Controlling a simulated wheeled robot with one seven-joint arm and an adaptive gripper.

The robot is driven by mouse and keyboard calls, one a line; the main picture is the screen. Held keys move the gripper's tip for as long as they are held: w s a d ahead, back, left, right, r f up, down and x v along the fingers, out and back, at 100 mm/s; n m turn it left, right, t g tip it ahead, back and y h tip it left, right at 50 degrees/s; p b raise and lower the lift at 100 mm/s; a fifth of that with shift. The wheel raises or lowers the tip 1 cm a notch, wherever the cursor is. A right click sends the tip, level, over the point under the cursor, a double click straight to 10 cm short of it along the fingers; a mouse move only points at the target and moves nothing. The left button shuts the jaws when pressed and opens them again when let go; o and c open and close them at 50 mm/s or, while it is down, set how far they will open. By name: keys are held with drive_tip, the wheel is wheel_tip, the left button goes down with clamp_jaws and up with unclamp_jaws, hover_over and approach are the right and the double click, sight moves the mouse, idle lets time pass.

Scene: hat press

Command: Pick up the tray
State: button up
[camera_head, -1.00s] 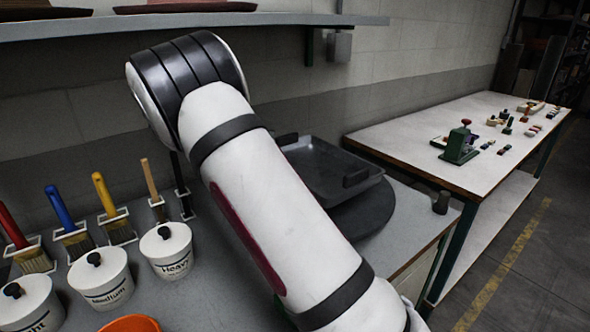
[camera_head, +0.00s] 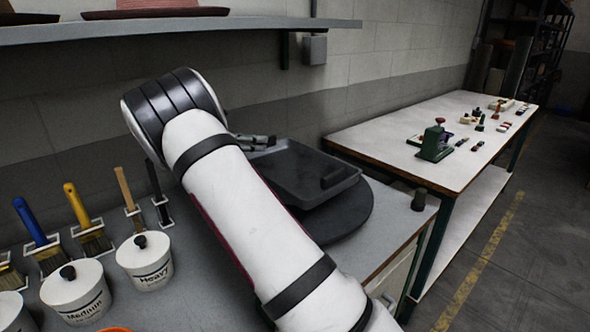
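The tray (camera_head: 290,165) is dark grey and shallow, with raised rims and a block-like handle on its right side. It rests on a round dark plate (camera_head: 345,222) on the grey bench. My gripper (camera_head: 262,141) shows only in part, as dark fingers at the tray's far left rim, behind my white arm. I cannot tell whether the fingers touch the rim or how far apart they are. My arm hides the tray's left and near-left side.
Lidded white pots (camera_head: 145,262) and upright brushes (camera_head: 88,225) stand on the bench at left. A shelf (camera_head: 180,28) runs above. A small dark cylinder (camera_head: 419,199) stands near the bench's right end. A white-topped table (camera_head: 400,165) holds a green device (camera_head: 434,143).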

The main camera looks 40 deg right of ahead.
drive_tip(key=x, duration=0.4)
drive_tip(key=shift+d, duration=0.25)
clamp_jaws()
drive_tip(key=shift+r, duration=0.1)
